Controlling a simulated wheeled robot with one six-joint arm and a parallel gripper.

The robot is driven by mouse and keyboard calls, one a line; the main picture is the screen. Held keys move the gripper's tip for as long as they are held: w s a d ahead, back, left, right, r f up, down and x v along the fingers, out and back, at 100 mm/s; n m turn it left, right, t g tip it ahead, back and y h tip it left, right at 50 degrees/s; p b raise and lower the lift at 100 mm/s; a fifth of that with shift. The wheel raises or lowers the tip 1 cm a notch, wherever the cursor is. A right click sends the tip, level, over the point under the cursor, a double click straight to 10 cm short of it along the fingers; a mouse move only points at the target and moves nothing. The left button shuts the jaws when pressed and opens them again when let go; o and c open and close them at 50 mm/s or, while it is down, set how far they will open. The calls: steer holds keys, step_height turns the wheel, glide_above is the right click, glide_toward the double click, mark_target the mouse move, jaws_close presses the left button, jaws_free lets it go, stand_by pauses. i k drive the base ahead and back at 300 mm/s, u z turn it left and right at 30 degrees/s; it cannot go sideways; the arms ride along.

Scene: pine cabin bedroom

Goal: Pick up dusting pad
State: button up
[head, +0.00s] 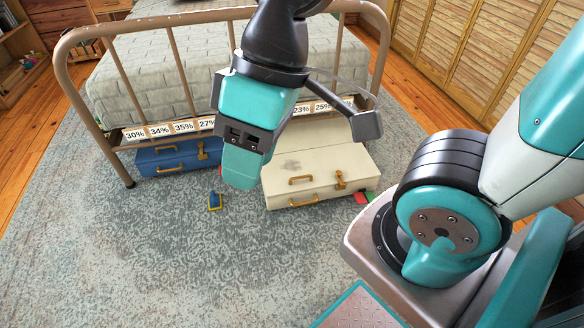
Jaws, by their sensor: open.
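A small blue-handled tool with a yellow-edged base (214,201) stands on the rug near the foot of the bed, in front of the gap between two suitcases. It looks like the dusting pad, though it is small in the picture. My gripper (243,168) hangs in the upper middle of the head view, pointing down. It is open, and appears above and to the right of the blue tool, apart from it. Its fingertips are not clearly seen.
A blue suitcase (172,159) and a cream suitcase (322,187) with a grey smudge on its lid lie under the metal bed frame (102,93). Small red and green pieces (363,197) lie right of the cream suitcase. The rug (130,260) in front is clear.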

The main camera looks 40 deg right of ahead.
mark_target(214, 201)
steer(key=u, duration=0.75)
steer(key=i, duration=1.7)
steer(key=z, duration=0.75)
steer(key=i, duration=0.25)
steer(key=z, duration=0.35)
